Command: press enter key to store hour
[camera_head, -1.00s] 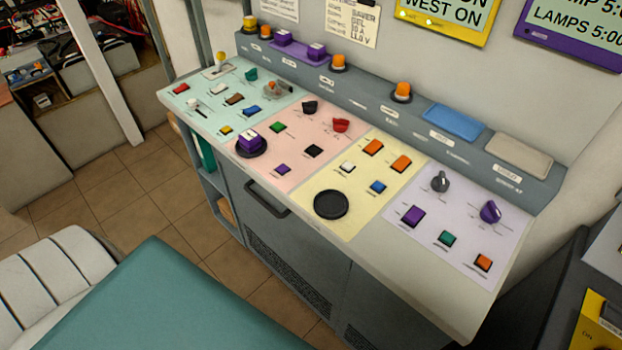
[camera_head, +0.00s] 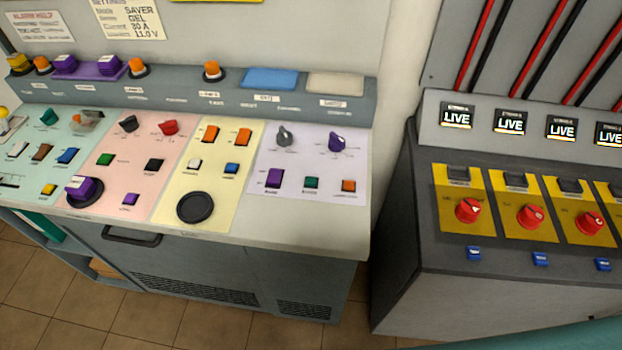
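The control desk (camera_head: 330,232) stands at the left and centre, with teal, pink, yellow and lilac panels of small coloured keys and knobs. The lilac panel holds a purple key (camera_head: 274,178), a green key (camera_head: 311,183) and an orange key (camera_head: 348,185) below a grey knob (camera_head: 285,136) and a purple knob (camera_head: 337,142). The yellow panel has a white key (camera_head: 195,164) and a blue key (camera_head: 231,168). A wide blue pad (camera_head: 270,78) and a beige pad (camera_head: 335,84) sit on the raised ledge. Labels are too small to read, so I cannot tell which is the enter key. Neither gripper shows.
A dark cabinet (camera_head: 395,200) stands right of the desk, with red rotary switches (camera_head: 468,210) on yellow plates and several displays (camera_head: 457,115) reading LIVE. A black round disc (camera_head: 195,207) lies on the yellow panel. Tiled floor (camera_head: 60,290) is open in front.

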